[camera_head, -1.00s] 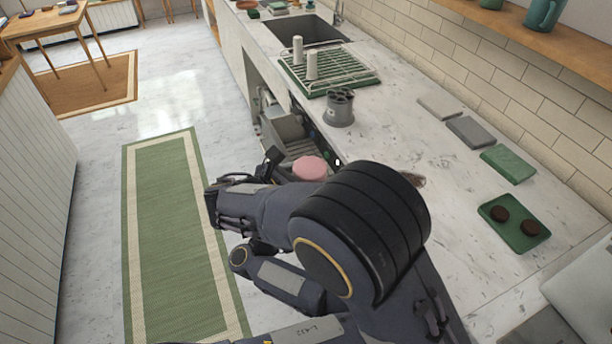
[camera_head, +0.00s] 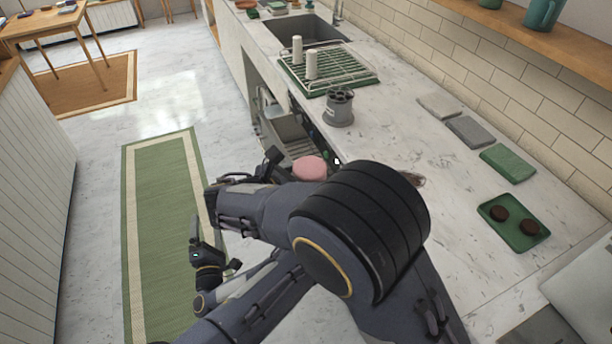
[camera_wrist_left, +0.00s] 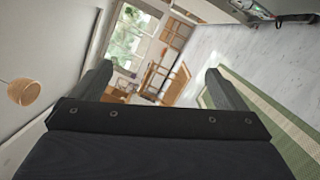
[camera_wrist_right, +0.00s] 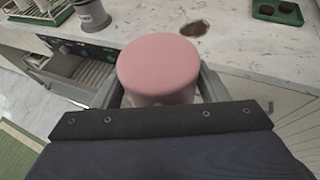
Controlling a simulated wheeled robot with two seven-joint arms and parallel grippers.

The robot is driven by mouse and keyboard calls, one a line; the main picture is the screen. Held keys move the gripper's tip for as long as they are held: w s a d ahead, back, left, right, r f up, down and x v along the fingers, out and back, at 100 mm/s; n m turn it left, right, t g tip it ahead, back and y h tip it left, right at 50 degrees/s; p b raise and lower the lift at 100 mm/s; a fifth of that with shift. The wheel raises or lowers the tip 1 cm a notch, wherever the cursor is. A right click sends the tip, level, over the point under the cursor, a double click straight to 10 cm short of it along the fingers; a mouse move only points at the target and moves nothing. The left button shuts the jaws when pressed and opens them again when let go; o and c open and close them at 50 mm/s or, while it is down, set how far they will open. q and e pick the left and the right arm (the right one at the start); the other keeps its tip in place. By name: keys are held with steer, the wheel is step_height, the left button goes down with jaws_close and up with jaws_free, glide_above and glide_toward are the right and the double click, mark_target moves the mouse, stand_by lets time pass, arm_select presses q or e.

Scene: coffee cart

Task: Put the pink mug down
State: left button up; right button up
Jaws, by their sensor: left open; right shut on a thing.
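The pink mug (camera_head: 310,168) shows a smooth, flat round face toward the head camera. In the right wrist view the mug (camera_wrist_right: 158,68) sits between both fingers of my right gripper (camera_wrist_right: 160,88), which is shut on it. It is held in front of the counter edge, by the open drawer. My right arm hides part of the mug and gripper in the head view. My left gripper (camera_head: 214,248) is open and empty, low over the floor by the green rug. The left wrist view shows its fingers (camera_wrist_left: 157,88) apart with nothing between.
The marble counter (camera_head: 400,150) has a brown stain (camera_wrist_right: 194,28) near the front edge. A grey canister (camera_head: 340,107), a drying rack (camera_head: 330,70) with white cups and a green tray (camera_head: 513,222) with brown discs stand on it. An open drawer (camera_wrist_right: 75,75) sticks out below.

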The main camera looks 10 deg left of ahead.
arm_select(q)
steer(key=s+a+f+n+g+y, duration=0.4)
steer(key=s+a+f+n+y, duration=0.15)
steer(key=s+a+n, duration=0.35)
steer(key=s+a+r+n+g+y, duration=0.2)
steer(key=s+a+n+g, duration=0.35)
steer(key=a, duration=0.35)
steer(key=s+a+r+n+g+y, duration=0.15)
steer(key=s+a+n+g, duration=0.25)
steer(key=a+g, duration=0.4)
steer(key=s+a+r+n+g+y, duration=0.1)
steer(key=s+a+r+n+g, duration=0.3)
steer(key=a, duration=0.6)
steer(key=d+r+n+t+h, duration=0.3)
steer(key=d+r+n+h, duration=0.3)
steer(key=d, duration=1)
steer(key=s+d+r+n+t+h, duration=0.1)
steer(key=d+r+n+t+h, duration=0.2)
steer(key=d+r+n+h, duration=0.4)
steer(key=d+r+n+t+h, duration=0.3)
steer(key=d+r+n+h, duration=0.4)
steer(key=d, duration=2)
step_height(320, 180, up, 6)
steer(key=n, duration=0.5)
steer(key=shift+s, duration=0.15)
